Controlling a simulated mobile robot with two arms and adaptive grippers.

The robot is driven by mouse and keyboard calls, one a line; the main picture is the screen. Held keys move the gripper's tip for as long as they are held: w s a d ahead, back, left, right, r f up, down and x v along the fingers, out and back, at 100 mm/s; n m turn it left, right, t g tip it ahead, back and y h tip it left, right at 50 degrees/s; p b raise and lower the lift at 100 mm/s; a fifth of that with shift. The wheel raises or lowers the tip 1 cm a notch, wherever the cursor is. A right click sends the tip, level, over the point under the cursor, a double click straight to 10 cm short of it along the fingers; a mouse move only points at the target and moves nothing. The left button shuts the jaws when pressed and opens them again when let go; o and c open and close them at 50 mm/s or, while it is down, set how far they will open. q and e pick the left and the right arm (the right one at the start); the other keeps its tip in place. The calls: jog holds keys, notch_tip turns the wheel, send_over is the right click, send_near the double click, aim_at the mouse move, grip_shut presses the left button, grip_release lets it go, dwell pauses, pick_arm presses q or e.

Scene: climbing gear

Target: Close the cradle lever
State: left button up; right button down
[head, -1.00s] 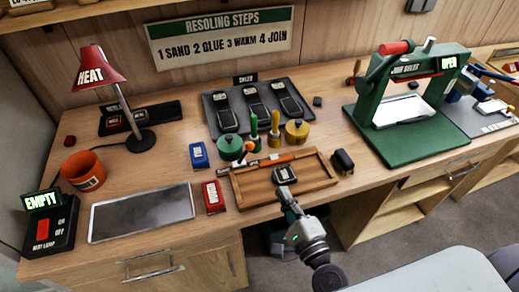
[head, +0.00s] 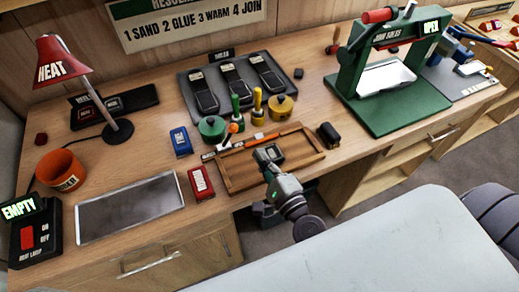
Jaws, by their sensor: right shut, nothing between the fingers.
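The green press-like cradle (head: 383,115) stands at the right of the bench, with a "JOIN SOLES" label and a lit "OPEN" sign (head: 431,26). Its lever, with a red grip (head: 379,15), is raised at the top of the frame. A pale plate (head: 386,76) lies inside the frame. My right gripper (head: 271,170) is shut and empty over the wooden tray (head: 236,182), well left of the cradle and apart from it. Its fingertips are small and dark, hard to make out. My left gripper is not in view.
Green and yellow pots (head: 282,107) with upright tools stand behind the tray. A black block (head: 329,135) sits between tray and cradle. Dark soles lie on a rack (head: 190,88). A red lamp (head: 65,62), an orange cup (head: 61,172) and a metal plate (head: 130,207) are left.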

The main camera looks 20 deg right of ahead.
aim_at(229, 136)
jog(key=w, duration=0.2)
jog(key=w+p, duration=0.1)
jog(key=w, duration=0.2)
jog(key=w+a, duration=0.1)
jog(key=w, duration=0.2)
jog(key=shift+r+p, duration=0.15)
jog(key=shift+p, duration=0.25)
jog(key=shift+r, duration=0.1)
